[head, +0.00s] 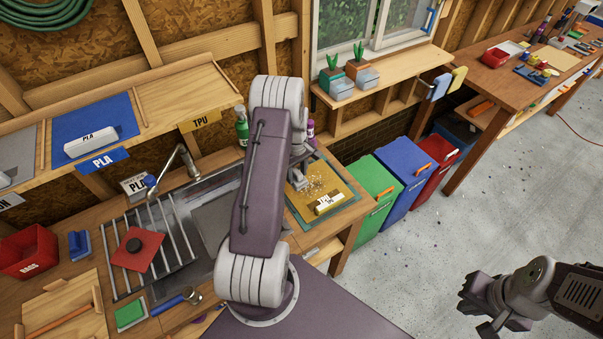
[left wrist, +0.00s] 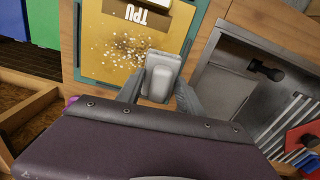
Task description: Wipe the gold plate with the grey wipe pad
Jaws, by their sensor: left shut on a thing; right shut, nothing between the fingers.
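The gold plate (head: 338,185) lies on a teal mat (head: 354,203) at the right end of the bench, beside the sink. Pale crumbs (left wrist: 122,48) are scattered over its middle. A block labelled TPU (head: 328,203) sits on the plate near its front edge. My left gripper (head: 298,180) is over the plate's left edge, partly hidden by my own arm. In the left wrist view it is shut on the grey wipe pad (left wrist: 161,78), which is at the plate's edge by the crumbs; contact is unclear. My right gripper (head: 487,310) is shut and empty above the floor.
The sink (left wrist: 222,95) is right beside the plate. A green bottle (head: 242,127) and a purple bottle (head: 310,131) stand behind my left arm. Green, blue and red bins (head: 433,158) stand right of the bench. The floor under my right gripper is open.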

